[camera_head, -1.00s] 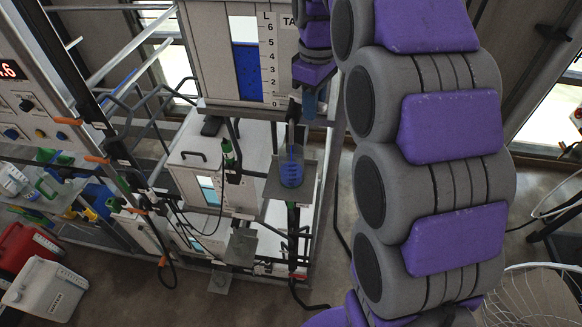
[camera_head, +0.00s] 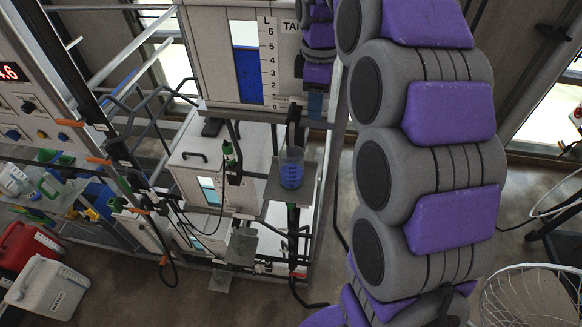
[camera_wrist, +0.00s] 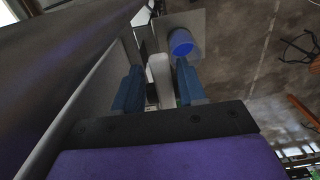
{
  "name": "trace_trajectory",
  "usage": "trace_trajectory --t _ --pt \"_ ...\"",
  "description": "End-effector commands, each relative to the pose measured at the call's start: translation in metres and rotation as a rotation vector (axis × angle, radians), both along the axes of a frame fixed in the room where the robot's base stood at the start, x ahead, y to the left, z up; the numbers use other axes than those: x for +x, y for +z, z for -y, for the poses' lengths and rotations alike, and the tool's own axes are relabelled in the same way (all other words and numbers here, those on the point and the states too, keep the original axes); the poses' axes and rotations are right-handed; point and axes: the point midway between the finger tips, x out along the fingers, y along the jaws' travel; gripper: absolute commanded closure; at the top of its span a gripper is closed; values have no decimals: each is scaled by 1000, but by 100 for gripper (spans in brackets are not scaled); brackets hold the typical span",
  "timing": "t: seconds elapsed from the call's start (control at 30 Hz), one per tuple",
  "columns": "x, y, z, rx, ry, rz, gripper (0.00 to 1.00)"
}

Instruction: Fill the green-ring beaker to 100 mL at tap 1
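A clear beaker (camera_head: 291,169) with blue liquid stands upright on a small metal shelf (camera_head: 305,183) below the tank's outlet. Its ring colour and exact level are too small to read. The wrist view shows the beaker (camera_wrist: 181,43) from above, with blue inside. The tank (camera_head: 222,60) has a blue level column beside a numbered scale. My gripper (camera_head: 315,104) is at the tank's lower right edge, above the beaker. In the wrist view my gripper (camera_wrist: 158,88) has its blue fingers apart, one on each side of a pale upright lever (camera_wrist: 160,75). Narrow gaps show; contact is unclear.
A red can (camera_head: 28,245) and a white can (camera_head: 47,287) stand on the floor at lower left. A wire basket (camera_head: 530,295) is at lower right. Cables hang beneath the tank.

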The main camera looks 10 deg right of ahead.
Motion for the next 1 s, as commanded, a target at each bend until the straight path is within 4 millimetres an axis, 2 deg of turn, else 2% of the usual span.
trace_trajectory --t 0.13,0.47,1.0 --pt "-1 0 0 0 -1 0 46" --pt "-1 5 0 0 -2 0 46" --pt "0 63 0 0 -2 2 46"
